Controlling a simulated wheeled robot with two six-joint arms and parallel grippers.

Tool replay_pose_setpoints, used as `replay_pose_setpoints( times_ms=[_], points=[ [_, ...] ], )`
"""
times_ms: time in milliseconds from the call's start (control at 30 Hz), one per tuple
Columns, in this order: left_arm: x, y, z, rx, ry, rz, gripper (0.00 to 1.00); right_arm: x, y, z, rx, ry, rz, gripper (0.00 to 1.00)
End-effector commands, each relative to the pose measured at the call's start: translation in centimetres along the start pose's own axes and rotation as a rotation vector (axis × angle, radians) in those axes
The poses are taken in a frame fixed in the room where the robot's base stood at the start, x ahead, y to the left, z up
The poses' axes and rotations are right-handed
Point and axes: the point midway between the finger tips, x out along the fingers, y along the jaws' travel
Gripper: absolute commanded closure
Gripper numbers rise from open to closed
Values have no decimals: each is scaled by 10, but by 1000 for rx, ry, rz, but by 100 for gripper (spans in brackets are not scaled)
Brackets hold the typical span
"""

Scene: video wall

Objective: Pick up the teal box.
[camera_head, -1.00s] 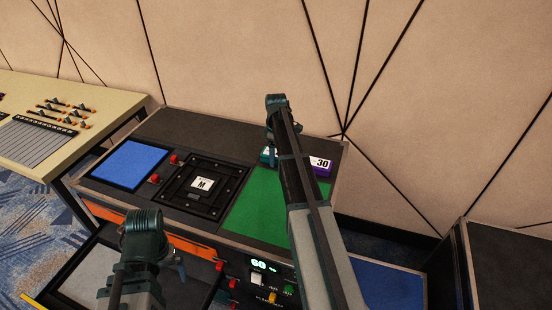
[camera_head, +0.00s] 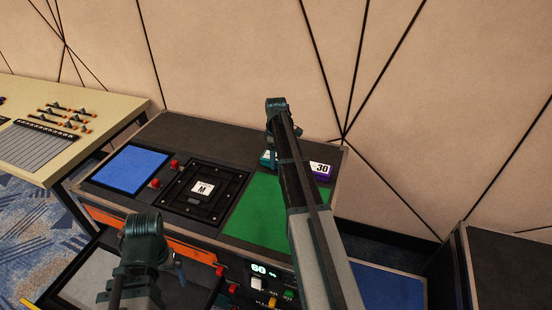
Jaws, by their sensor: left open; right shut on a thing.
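The teal box (camera_head: 265,158) shows as a small teal patch with a light label at the back of the console, beside the green pad (camera_head: 250,213). My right arm covers most of it. My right gripper (camera_head: 272,150) points down there, mostly hidden behind its own arm, and is shut on the teal box. Whether the box touches the console top cannot be told. My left gripper (camera_head: 180,268) is open and empty at the lower left, over the front of the console, its fingers partly hidden by its wrist.
A purple box (camera_head: 321,172) marked 30 stands just right of my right arm. A blue pad (camera_head: 132,168) and a black square frame holding a white M block (camera_head: 202,189) lie to the left. A beige control desk (camera_head: 70,125) stands far left. The wall rises behind.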

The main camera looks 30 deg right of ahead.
Motion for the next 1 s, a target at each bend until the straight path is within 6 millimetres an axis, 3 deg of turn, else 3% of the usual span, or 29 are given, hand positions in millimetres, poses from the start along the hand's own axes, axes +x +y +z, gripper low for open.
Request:
replay_pose_setpoints(
  times_ms=[367,800,1000],
  points=[
    [-35,-3,2,-1,0,0,0,-35,-4,2,0,0,0,94],
    [-40,-4,2,0,0,0,0,-41,-102,68,0,0,0,94],
    [-43,-4,2,0,0,0,0,-44,-128,86,1,0,0,94]
  ],
)
